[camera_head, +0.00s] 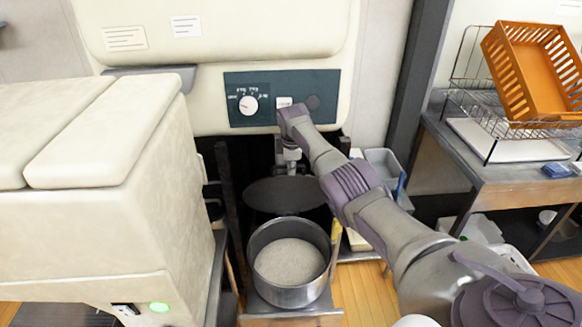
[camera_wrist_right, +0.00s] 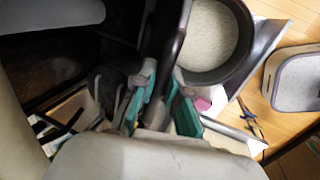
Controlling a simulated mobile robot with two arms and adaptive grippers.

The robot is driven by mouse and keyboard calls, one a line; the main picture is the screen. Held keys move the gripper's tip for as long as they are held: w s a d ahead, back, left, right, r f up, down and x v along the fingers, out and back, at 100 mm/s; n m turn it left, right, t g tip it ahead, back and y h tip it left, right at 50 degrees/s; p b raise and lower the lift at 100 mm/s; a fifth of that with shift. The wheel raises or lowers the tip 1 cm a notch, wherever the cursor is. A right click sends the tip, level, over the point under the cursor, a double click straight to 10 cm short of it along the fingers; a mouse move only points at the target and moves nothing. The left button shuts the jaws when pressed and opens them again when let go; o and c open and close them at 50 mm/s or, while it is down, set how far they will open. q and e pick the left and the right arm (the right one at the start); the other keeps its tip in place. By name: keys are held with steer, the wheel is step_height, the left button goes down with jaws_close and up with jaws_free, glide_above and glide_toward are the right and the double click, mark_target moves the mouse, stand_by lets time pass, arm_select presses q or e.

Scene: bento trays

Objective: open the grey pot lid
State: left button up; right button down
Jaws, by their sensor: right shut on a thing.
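The grey pot (camera_head: 318,287) stands open on a low shelf, with pale rice-like contents showing inside. Its rim also shows in the right wrist view (camera_wrist_right: 246,20). The dark grey lid (camera_head: 285,197) is off the pot's mouth, behind and above it; in the right wrist view the lid (camera_wrist_right: 166,38) shows nearly edge-on. My right gripper (camera_head: 291,168) is above the lid, shut on its handle. In the right wrist view its teal fingers (camera_wrist_right: 163,88) sit close on either side of a small grey part at the lid. My left gripper is not in view.
A cream machine with a dial panel (camera_head: 310,90) hangs over the pot's recess. A cream cabinet (camera_head: 90,220) stands close on the left. On the right, a table (camera_head: 490,172) bears a wire rack and an orange basket (camera_head: 505,75). Wooden floor (camera_head: 362,295) shows beside the pot.

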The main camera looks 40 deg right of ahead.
steer(key=c, duration=1.2)
jaws_free()
steer(key=shift+r, duration=0.15)
steer(key=v, duration=1.2)
